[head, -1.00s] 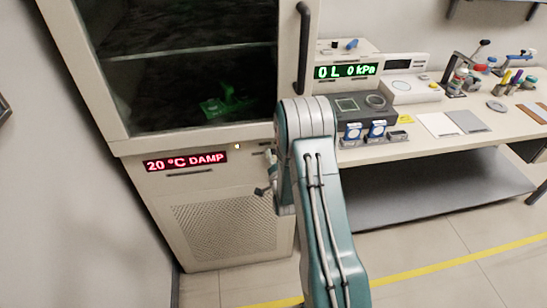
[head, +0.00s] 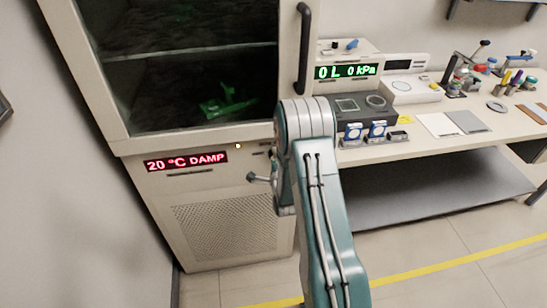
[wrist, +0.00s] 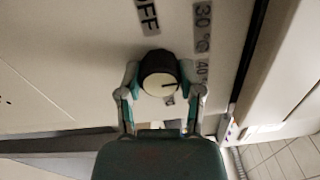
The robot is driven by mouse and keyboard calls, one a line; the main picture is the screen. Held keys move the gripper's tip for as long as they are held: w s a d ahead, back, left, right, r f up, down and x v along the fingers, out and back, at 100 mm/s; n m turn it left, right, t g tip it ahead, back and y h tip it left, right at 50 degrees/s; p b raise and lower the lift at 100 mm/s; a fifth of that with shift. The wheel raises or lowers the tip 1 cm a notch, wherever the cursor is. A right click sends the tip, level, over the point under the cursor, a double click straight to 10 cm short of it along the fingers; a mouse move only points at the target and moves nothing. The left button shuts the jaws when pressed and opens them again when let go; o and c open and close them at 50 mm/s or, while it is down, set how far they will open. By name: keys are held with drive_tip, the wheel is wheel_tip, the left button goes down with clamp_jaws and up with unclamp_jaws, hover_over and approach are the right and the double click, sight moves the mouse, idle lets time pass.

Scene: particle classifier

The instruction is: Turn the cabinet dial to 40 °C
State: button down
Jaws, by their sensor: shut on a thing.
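The dial (wrist: 158,77) is a round knob with a dark side and a pale face, on the cabinet front in the wrist view. A dark line on its face points right. My gripper (wrist: 160,70) is shut on it, one finger on each side. Labels OFF (wrist: 149,17), 30 °C (wrist: 203,28) and 40 °C (wrist: 202,72) are around it; another label below is partly hidden. In the head view the cabinet (head: 145,180) display (head: 186,162) reads 20 °C DAMP in red. My arm hides the dial there.
A dark vertical door handle (head: 303,48) is above my arm. The workbench (head: 400,150) on the right carries instruments and a green 0 L 0 kPa display (head: 346,71). A green object (head: 228,103) is behind the cabinet glass.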

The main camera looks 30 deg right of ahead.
drive_tip(key=m, duration=0.6)
drive_tip(key=shift+d+f, duration=0.1)
drive_tip(key=shift+f, duration=0.1)
drive_tip(key=shift+s, duration=0.1)
idle(0.4)
drive_tip(key=shift+c, duration=1.3)
unclamp_jaws()
drive_tip(key=shift+f, duration=0.1)
drive_tip(key=shift+d, duration=0.1)
drive_tip(key=v, duration=1.1)
drive_tip(key=shift+s, duration=0.3)
